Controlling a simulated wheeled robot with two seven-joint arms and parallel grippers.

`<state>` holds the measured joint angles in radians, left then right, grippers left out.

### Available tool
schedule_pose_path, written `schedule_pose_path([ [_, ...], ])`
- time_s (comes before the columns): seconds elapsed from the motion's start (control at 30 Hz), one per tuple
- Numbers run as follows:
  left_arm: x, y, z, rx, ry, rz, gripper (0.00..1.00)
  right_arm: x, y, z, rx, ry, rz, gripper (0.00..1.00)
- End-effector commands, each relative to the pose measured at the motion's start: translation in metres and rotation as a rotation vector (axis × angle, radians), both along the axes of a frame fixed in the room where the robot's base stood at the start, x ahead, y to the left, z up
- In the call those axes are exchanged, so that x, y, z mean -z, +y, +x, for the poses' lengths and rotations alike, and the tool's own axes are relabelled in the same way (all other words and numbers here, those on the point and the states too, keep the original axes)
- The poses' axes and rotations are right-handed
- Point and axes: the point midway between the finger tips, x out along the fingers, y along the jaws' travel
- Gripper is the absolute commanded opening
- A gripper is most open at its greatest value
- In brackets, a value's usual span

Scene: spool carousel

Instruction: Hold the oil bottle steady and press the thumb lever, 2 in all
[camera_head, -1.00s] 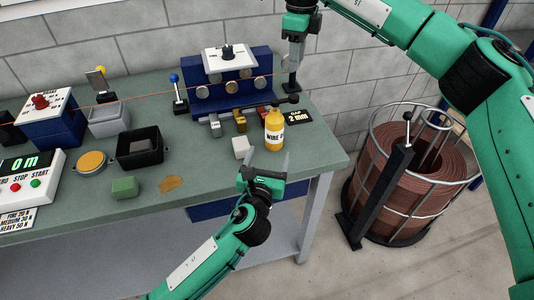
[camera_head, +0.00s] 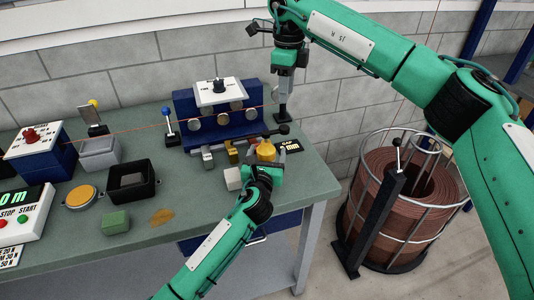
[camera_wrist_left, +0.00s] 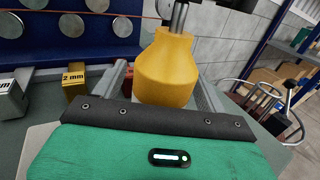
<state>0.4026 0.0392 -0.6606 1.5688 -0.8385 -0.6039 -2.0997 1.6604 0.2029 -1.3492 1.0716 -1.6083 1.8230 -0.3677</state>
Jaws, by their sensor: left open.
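The yellow oil bottle (camera_head: 266,151) stands near the bench's right end, its lower part hidden by my left gripper. It fills the middle of the left wrist view (camera_wrist_left: 165,70), with a metal stem on top. A dark lever with a round end (camera_head: 283,129) shows above the bottle. My left gripper (camera_head: 264,164) is open, with one finger on each side of the bottle; I cannot tell whether they touch it. My right gripper (camera_head: 285,82) points down behind the bottle, apart from it. I see it side-on, so its jaw gap is unclear.
The blue roller stand (camera_head: 185,105) is close behind and left of the bottle, with small metal blocks before it. A white cube (camera_head: 233,178) sits just left of my left gripper. A wire coil in a cage (camera_head: 405,205) stands on the floor at right.

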Motion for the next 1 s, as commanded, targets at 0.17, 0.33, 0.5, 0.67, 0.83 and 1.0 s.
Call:
schedule_pose_path([
  [0.17, -0.0004, -0.0005, 0.0024, 0.0, -0.001, 0.0, 0.74, 0.0, 0.0, 0.0, 0.0, 0.0, 0.0, 0.36],
  [0.33, -0.0004, -0.0005, 0.0021, 0.0, -0.001, 0.0, 0.68, 0.0, 0.0, 0.0, 0.0, 0.0, 0.0, 0.36],
  [0.5, -0.0003, -0.0005, 0.002, 0.001, -0.001, 0.0, 0.35, 0.0, 0.0001, 0.0, 0.0, 0.0, 0.0, 0.36],
  [0.67, -0.0002, -0.0005, 0.0019, 0.001, 0.0, 0.0, 0.2, 0.0, 0.0, 0.0, 0.0, 0.0, 0.0, 0.21],
  [0.83, -0.0002, -0.0005, 0.0019, 0.001, 0.0, 0.0, 0.2, 0.0, 0.0, 0.0, 0.0, 0.0, 0.0, 0.0],
  [1.0, -0.0001, -0.0005, 0.0019, 0.001, 0.0, 0.0, 0.2, 0.0, 0.0, 0.0, 0.0, 0.0, 0.0, 0.0],
])
